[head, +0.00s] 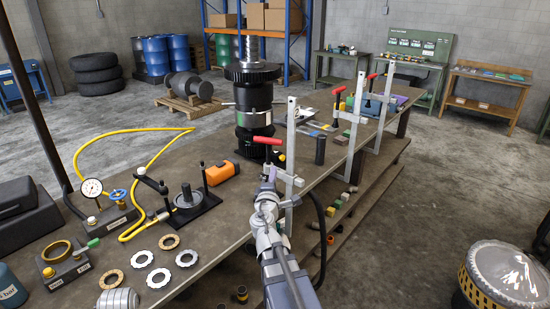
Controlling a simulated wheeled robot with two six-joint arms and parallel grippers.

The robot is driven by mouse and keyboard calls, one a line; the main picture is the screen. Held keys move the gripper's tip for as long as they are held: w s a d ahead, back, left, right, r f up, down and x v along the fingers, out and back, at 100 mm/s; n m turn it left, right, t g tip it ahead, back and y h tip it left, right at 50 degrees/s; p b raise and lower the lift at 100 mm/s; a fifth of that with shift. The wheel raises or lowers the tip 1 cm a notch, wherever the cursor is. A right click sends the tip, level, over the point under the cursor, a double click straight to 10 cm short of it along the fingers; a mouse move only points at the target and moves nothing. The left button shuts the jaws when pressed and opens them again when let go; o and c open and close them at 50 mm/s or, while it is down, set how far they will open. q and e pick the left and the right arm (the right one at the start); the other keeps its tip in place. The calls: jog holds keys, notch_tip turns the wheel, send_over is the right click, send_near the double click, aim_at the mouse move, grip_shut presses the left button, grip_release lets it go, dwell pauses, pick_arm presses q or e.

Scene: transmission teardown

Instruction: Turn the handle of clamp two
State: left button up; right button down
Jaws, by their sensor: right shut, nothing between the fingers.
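Three clamps with red handles stand along the right edge of the long workbench (225,215). The nearest clamp (291,130) has its red handle (265,140) lying level. The middle clamp (357,120) has its handle (338,90) a little tilted. The farthest clamp (384,95) has its handle (371,76) nearly level. I cannot read numbers on them. My right gripper (270,174) is shut and empty, just below the nearest clamp's handle and left of its upright. Whether it touches that clamp is unclear. My left gripper is not in view.
A tall black transmission (254,105) stands left of the clamps. A black cylinder (320,150) stands between the nearest and middle clamps. A dial gauge, yellow hose (117,132), orange tool (222,173) and several rings occupy the near left bench. Coloured blocks lie on the lower shelf.

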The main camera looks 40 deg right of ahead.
aim_at(276, 144)
jog(key=a+r+m+g+h+b, duration=0.1)
jog(key=a+m+h, duration=0.2)
jog(key=a, duration=0.3)
jog(key=w+d+r+g+h+p, duration=0.1)
jog(key=w+d+r+p, duration=0.1)
jog(key=w+d, duration=0.5)
jog(key=d+r, duration=0.1)
jog(key=d, duration=0.2)
jog(key=shift+d+m+p, duration=0.3)
jog(key=shift+d+m, duration=0.1)
jog(key=shift+a+r, duration=0.1)
jog(key=shift+r, duration=0.05)
